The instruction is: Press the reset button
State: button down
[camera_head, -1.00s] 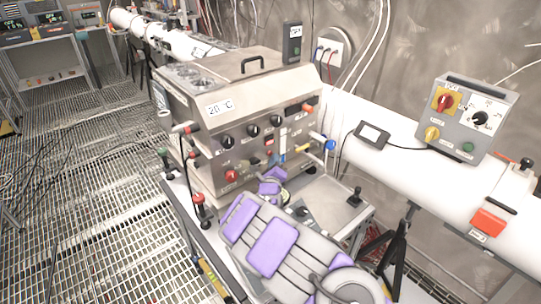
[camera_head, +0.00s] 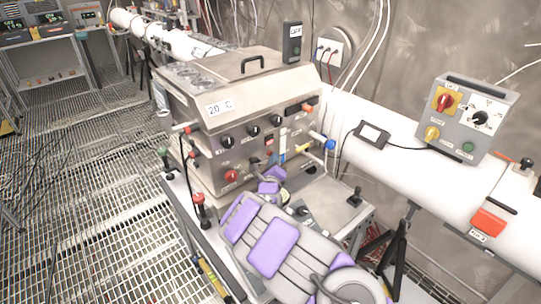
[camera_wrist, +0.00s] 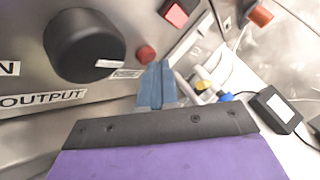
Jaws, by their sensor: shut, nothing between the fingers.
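A steel machine (camera_head: 215,135) with a front panel of knobs and buttons stands in front of me. In the wrist view, a small round red button (camera_wrist: 146,54) sits on the panel beside a large black knob (camera_wrist: 85,45). A square red button (camera_wrist: 178,13) lies above and to the right. Small print by the round button is unreadable; I cannot tell which is the reset button. My gripper (camera_wrist: 157,68) is shut and empty, its blue-grey fingertips just below the round button in the picture; I cannot tell if they touch. In the head view, my purple arm reaches toward the lower panel.
A red knob (camera_head: 231,175) is low on the panel. Valve handles, one blue (camera_head: 330,144), stick out at its right. A grey switch box (camera_head: 471,118) and a white pipe (camera_head: 455,195) are on the right. Grating floor (camera_head: 95,215) is on the left.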

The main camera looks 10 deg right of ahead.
jog(key=shift+w+a, duration=0.15)
jog(key=shift+w, duration=0.1)
jog(key=shift+s+r, duration=0.1)
jog(key=shift+s, duration=0.05)
jog(key=shift+s+d+p, duration=0.25)
jog(key=shift+p, duration=0.05)
dwell(0.3)
jog(key=s+d+p, duration=0.3)
jog(key=s+p, duration=0.2)
jog(key=shift+s, duration=0.15)
dwell(0.5)
dwell(0.4)
